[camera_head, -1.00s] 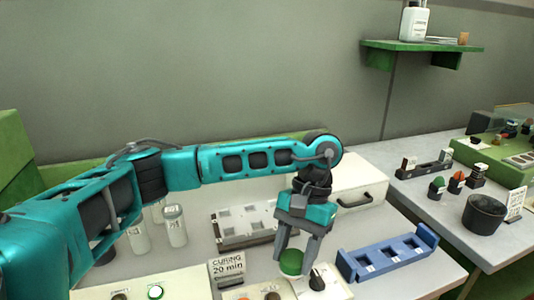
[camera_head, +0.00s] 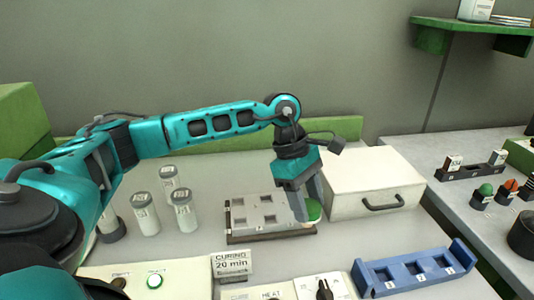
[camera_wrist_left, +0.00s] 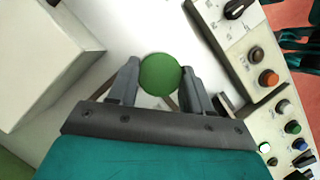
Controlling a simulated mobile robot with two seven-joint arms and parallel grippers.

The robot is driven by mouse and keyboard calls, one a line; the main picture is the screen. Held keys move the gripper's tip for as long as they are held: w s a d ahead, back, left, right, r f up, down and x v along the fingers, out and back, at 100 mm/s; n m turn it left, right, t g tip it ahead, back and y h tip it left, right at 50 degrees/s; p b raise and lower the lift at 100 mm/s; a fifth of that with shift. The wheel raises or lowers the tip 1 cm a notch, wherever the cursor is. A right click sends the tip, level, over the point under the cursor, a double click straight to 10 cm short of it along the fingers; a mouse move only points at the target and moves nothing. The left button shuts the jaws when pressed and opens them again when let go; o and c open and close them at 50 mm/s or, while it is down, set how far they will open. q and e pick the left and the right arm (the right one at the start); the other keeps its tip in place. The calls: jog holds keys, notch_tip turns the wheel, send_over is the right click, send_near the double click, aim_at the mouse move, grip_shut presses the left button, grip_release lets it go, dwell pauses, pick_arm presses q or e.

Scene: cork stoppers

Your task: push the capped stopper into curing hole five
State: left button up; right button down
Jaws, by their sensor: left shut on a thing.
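My left gripper (camera_head: 307,208) is shut on the green-capped stopper (camera_head: 314,211) at the right end of the curing block. In the left wrist view the round green cap (camera_wrist_left: 160,74) sits between the two fingertips (camera_wrist_left: 159,84). The stopper's lower part is hidden, so I cannot tell whether it is in a hole or above one. The curing block (camera_head: 236,232) is pale with square holes and a dark front edge; my gripper covers its right end. The hole numbers are too small to read. My right gripper is not in view.
A white drawer box (camera_head: 370,185) stands close to the right of my gripper. White jars (camera_head: 184,212) with grey lids stand left of the block. In front are a "CURING 20 min" sign (camera_head: 232,264), a control panel (camera_head: 150,275) and a blue rack (camera_head: 415,268).

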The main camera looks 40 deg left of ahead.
pick_arm(q)
jog(key=w+a+r+n+y, duration=0.1)
jog(key=a+n+y, duration=0.3)
jog(key=n, duration=1.1)
jog(key=w+a+r+n+t+y, duration=0.1)
jog(key=a+r+n+y, duration=0.2)
jog(key=a+n, duration=0.6)
jog(key=n+y, duration=0.1)
jog(key=n, duration=0.6)
jog(key=shift+w+t+y, duration=0.15)
jog(key=shift+t+y, duration=0.15)
jog(key=shift+f+b, duration=1.65)
jog(key=shift+f, duration=1.45)
jog(key=shift+b, duration=0.45)
jog(key=shift+f+b, duration=1.2)
jog(key=shift+f, duration=0.05)
